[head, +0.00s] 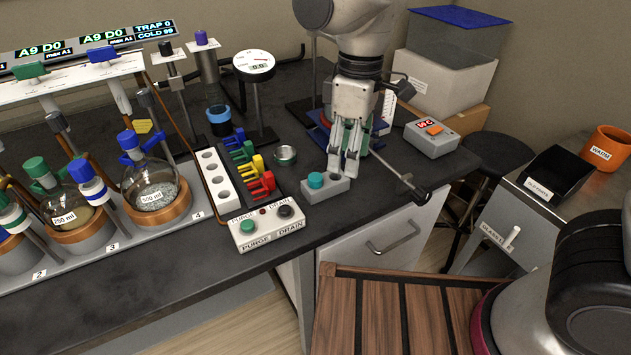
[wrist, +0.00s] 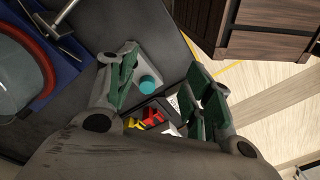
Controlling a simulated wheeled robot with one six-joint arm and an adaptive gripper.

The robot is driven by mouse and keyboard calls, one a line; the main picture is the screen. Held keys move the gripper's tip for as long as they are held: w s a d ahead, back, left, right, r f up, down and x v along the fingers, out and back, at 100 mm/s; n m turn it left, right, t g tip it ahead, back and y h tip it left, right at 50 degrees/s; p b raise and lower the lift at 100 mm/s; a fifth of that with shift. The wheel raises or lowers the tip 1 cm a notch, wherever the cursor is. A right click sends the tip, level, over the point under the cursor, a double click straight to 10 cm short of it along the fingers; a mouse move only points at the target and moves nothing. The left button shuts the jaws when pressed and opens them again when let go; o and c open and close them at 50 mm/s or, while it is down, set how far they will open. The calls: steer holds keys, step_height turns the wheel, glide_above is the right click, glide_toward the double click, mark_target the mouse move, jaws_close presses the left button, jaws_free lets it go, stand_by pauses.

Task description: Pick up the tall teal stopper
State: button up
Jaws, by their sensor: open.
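A teal stopper (head: 315,181) stands upright in the left hole of a small grey two-hole block (head: 333,187) near the bench's front edge. Its lower part is hidden in the block, so I cannot tell its full height. My gripper (head: 343,168) points down, open and empty, just right of the stopper and over the block's right side. In the wrist view the stopper (wrist: 150,85) shows as a teal disc between the open fingers (wrist: 161,68), closer to the left finger. I see no contact with it.
A round metal tin (head: 285,155), a rack of coloured clips (head: 252,170) and a purge/drain button box (head: 266,228) lie left of the block. A grey box with a red display (head: 431,138) is to the right. The bench edge is close in front.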

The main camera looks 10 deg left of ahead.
mark_target(316, 176)
steer(key=a+n, duration=0.1)
steer(key=w+a, duration=0.1)
steer(key=a, duration=0.1)
steer(key=a+n+y, duration=0.1)
steer(key=a, duration=0.1)
steer(key=shift+w+r+n, duration=0.2)
steer(key=shift+w+n, duration=0.1)
steer(key=shift+w, duration=0.05)
steer(key=shift+a+n+t, duration=0.1)
steer(key=shift+n+t, duration=0.2)
steer(key=shift+a+f, duration=0.1)
steer(key=shift+f, duration=0.2)
steer(key=f, duration=0.7)
steer(key=shift+a, duration=0.25)
steer(key=shift+w, duration=0.1)
steer(key=c, duration=0.8)
